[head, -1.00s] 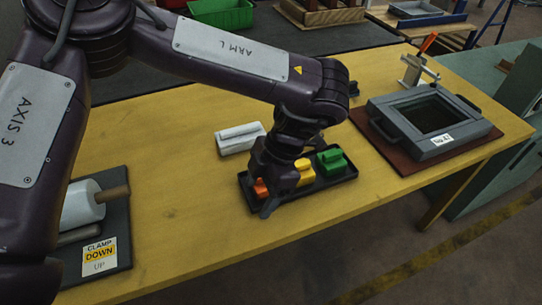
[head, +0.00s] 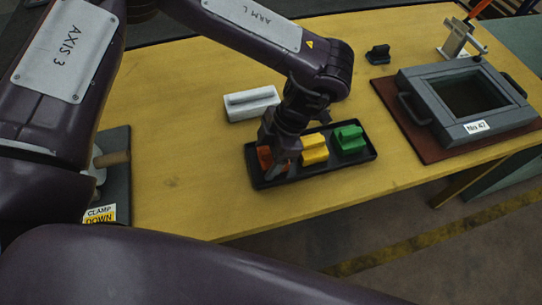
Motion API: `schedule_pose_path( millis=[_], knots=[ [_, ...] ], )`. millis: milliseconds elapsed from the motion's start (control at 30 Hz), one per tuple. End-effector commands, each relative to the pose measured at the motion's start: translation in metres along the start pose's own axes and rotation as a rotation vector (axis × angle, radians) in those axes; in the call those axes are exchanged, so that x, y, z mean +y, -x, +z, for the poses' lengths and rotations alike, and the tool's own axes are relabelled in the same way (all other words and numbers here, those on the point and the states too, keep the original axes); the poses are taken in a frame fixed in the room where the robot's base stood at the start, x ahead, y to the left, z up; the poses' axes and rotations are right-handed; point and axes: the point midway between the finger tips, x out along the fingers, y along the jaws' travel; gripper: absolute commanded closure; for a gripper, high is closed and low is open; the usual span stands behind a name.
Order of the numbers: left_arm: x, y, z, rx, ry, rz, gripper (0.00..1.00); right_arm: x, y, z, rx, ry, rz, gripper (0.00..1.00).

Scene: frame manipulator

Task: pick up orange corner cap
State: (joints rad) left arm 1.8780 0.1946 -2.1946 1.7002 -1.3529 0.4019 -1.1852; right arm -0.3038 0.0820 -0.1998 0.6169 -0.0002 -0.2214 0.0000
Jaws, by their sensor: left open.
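The orange corner cap (head: 264,157) sits at the left end of a black tray (head: 312,174) on the yellow table. It is partly hidden by my left gripper (head: 279,172), which points down right at it. The jaws are open, with a finger in front of the cap; contact cannot be told. A yellow cap (head: 314,149) is in the middle of the tray and a green cap (head: 349,139) at the right end. My right gripper is not in view.
A white block with a grey bar (head: 251,103) lies behind the tray. A grey frame (head: 468,103) with handles rests on a brown mat (head: 403,122) at the right. A small black part (head: 378,55) and a clamp stand (head: 457,38) are farther back. The table in front of the tray is clear.

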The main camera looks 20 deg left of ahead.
Motion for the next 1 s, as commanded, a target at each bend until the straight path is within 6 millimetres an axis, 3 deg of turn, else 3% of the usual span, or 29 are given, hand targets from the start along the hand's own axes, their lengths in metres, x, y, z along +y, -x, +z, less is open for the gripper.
schedule_pose_path(
  millis=[100,233,500,800,1000],
  knots=[
    [0.000,-0.002,0.000,0.000,0.000,0.000,0.33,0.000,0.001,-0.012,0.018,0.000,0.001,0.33],
    [0.000,-0.002,0.000,0.000,0.000,0.000,0.33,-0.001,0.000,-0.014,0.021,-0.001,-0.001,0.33],
    [0.000,-0.002,0.000,-0.001,0.000,0.000,0.66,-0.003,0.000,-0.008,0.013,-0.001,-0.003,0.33],
    [0.000,0.000,-0.001,-0.001,0.000,0.001,0.66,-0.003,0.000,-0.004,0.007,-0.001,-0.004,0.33],
    [0.000,0.018,-0.007,-0.003,-0.001,0.001,0.66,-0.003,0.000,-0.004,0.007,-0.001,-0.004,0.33]
  ],
)
